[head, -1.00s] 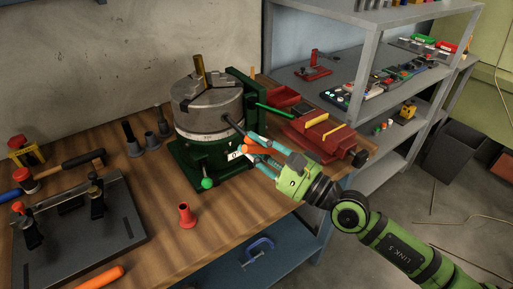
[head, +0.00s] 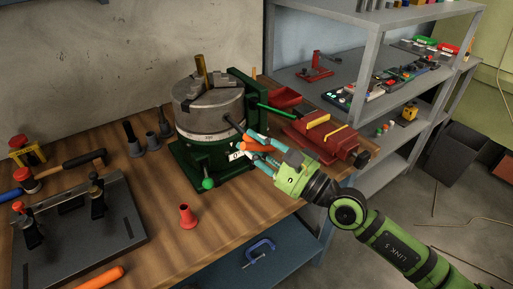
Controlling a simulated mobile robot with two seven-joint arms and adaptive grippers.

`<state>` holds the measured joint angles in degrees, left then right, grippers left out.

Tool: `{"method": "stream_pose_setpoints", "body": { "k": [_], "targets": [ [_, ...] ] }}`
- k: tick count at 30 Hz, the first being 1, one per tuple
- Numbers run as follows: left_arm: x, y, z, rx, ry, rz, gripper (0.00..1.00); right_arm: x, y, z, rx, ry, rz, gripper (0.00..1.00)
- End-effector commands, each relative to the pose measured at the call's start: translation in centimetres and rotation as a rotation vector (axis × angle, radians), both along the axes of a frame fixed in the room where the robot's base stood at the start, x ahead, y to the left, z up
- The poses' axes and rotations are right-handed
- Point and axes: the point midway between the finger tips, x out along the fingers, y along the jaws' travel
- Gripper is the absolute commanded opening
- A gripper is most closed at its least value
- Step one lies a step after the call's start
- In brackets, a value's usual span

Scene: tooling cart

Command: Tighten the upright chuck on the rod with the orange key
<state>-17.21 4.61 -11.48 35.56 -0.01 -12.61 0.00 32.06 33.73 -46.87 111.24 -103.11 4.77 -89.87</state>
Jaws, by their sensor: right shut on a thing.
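The grey chuck (head: 209,105) stands upright on a green base (head: 212,152) on the wooden bench. A brass-coloured rod (head: 201,69) stands up out of its top, between the jaws. The key has an orange handle (head: 262,148), and its dark shaft (head: 233,126) reaches the chuck's right side. Whether its tip sits in a socket is too small to tell. My right gripper (head: 259,146) is shut on the orange key, with its teal fingers around the handle, which they partly hide. My left gripper is not in view.
A red vise (head: 320,136) stands right of the chuck, near the gripper. A green-knobbed lever (head: 208,183) sticks out at the base's front. Grey shelves (head: 365,80) stand behind right.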

Motion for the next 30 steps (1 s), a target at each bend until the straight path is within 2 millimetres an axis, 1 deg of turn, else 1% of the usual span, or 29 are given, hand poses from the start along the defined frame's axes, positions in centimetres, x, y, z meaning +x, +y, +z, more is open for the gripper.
{"method": "stream_pose_setpoints", "body": {
  "k": [5,26,30],
  "targets": [
    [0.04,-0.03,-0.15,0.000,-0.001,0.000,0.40,0.36,0.25,0.12,0.001,-0.002,0.000,0.00],
    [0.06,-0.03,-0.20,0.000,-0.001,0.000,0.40,0.32,0.27,0.07,0.002,0.000,0.000,0.00],
    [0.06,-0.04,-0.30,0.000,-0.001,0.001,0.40,0.28,0.33,0.02,0.063,0.042,0.000,0.00]
  ]
}}
